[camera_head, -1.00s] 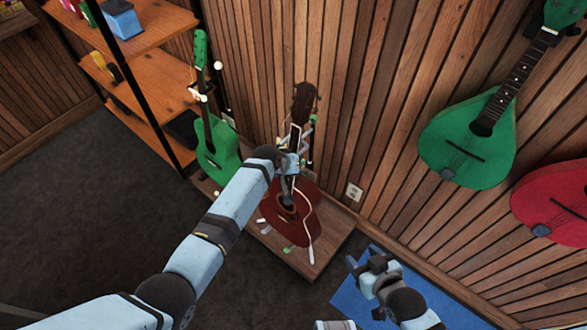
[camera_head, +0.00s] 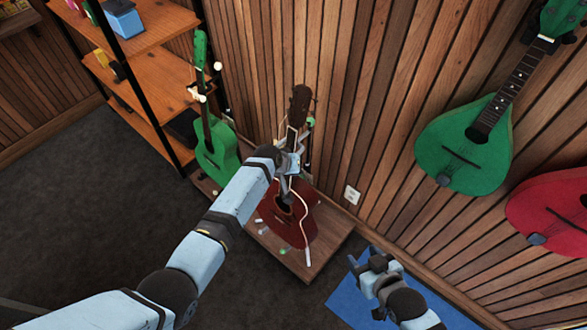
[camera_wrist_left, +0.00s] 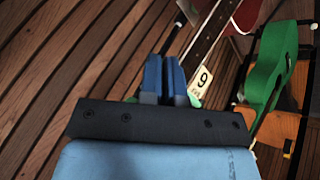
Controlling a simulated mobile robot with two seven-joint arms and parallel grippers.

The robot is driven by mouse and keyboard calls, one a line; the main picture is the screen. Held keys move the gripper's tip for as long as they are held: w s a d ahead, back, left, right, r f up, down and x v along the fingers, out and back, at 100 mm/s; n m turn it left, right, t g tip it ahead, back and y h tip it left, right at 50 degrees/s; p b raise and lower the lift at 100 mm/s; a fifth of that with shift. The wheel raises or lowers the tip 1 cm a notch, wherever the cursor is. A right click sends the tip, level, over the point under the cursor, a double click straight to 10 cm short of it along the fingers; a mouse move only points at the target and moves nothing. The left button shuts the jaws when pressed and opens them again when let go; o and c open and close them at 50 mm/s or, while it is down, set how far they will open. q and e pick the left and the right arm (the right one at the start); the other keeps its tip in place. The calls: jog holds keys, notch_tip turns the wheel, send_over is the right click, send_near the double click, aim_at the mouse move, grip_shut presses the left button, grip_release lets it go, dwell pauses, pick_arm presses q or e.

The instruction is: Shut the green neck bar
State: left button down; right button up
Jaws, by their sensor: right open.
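A red-brown ukulele (camera_head: 296,215) stands on a low wooden platform, its dark headstock (camera_head: 300,103) against the wall side. A small green part (camera_head: 310,122) shows beside its neck; I take it for the green neck bar, but whether it is open or shut is too small to tell. My left gripper (camera_head: 292,165) is in front of this neck and hides part of it. In the left wrist view its two blue fingers (camera_wrist_left: 165,62) are together, with nothing seen between them. A bit of green (camera_wrist_left: 195,102) shows by the fingers. My right gripper (camera_head: 363,258) is open, low at right.
A green ukulele (camera_head: 217,150) stands left on the platform (camera_head: 285,260). A shelf unit (camera_head: 150,85) is behind it. Green (camera_head: 465,150) and red (camera_head: 545,210) instruments hang on the slatted wall. A blue mat (camera_head: 345,300) lies at lower right. The dark floor at left is clear.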

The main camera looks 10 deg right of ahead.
pick_arm(q)
jog(key=shift+w+d+r, duration=0.1)
jog(key=shift+w+d, duration=0.05)
jog(key=shift+w+r+b, duration=0.1)
jog(key=shift+w+b, duration=0.5)
